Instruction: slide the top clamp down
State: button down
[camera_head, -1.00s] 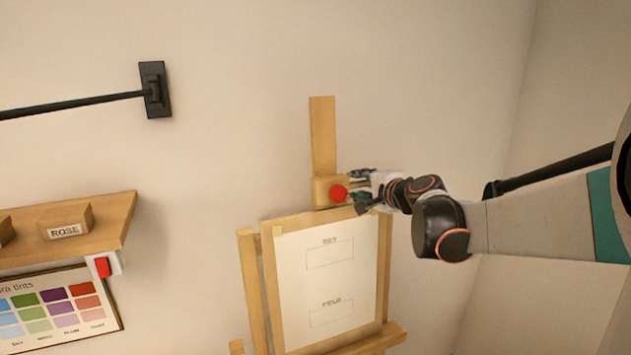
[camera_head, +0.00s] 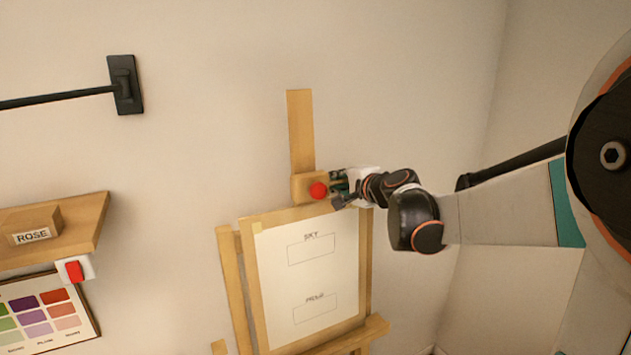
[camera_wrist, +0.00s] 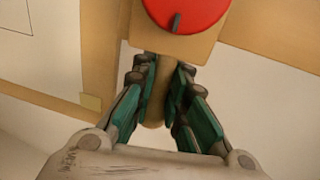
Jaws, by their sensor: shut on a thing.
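The top clamp is a wooden block (camera_head: 303,186) with a round red knob (camera_head: 318,191) on the easel's upright mast (camera_head: 301,130), just above the board's top edge. In the wrist view the clamp block (camera_wrist: 185,48) and red knob (camera_wrist: 184,12) are cut off at the top. My gripper (camera_head: 341,187) reaches in from the right. In the wrist view its green-padded fingers (camera_wrist: 158,88) are shut on a short wooden handle (camera_wrist: 153,112) sticking out from the clamp. The fingers hide part of the handle.
Below the clamp, the easel board holds a white sheet (camera_head: 315,265) with two labelled boxes. At the left are a wall shelf (camera_head: 90,233) with a block marked ROSE (camera_head: 33,225), a red switch (camera_head: 74,271) and a colour chart (camera_head: 45,310). A black wall rod (camera_head: 60,99) is above.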

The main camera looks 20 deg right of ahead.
jog(key=shift+s+f+b, duration=0.1)
jog(key=shift+f+b, duration=0.4)
jog(key=shift+f, duration=0.35)
jog(key=c, duration=1.6)
grip_release()
jog(key=shift+s+d, duration=0.1)
jog(key=shift+r, duration=0.1)
